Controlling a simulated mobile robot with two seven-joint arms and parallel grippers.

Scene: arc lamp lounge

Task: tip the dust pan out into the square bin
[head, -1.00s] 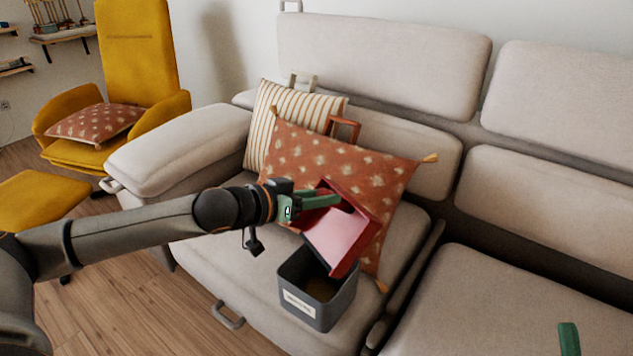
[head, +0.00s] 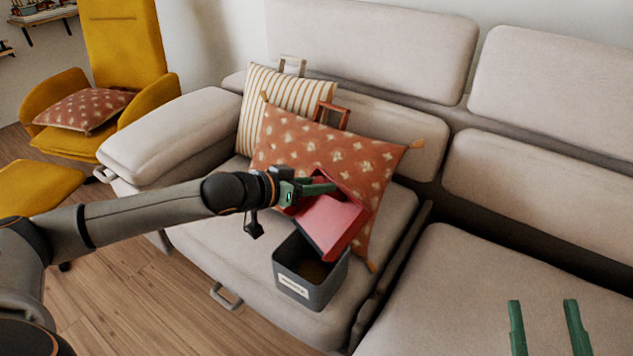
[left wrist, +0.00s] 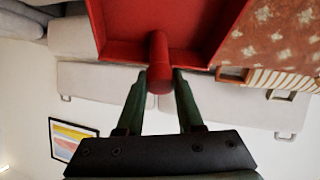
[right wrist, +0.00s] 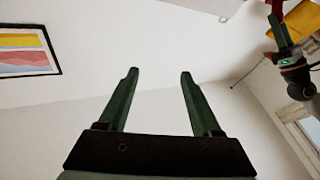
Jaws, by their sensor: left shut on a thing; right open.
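The red dust pan (head: 332,226) is tilted above the square bin, its lower edge over the bin's back right part. My left gripper (head: 322,188) is shut on the pan's round handle (left wrist: 159,58). In the left wrist view, the visible part of the pan (left wrist: 205,22) is bare red. The grey square bin (head: 322,293) stands upright on the sofa seat, with a pale label on its front. Something brown shows at its bottom; I cannot tell what it is. My right gripper (head: 545,305) is open and empty, at the lower right; the right wrist view also shows it (right wrist: 158,75).
A rust spotted cushion (head: 375,165) leans right behind the pan and bin, with a striped cushion (head: 285,95) behind it. The right sofa seat (head: 450,285) is clear. A yellow armchair (head: 120,45) stands at the far left.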

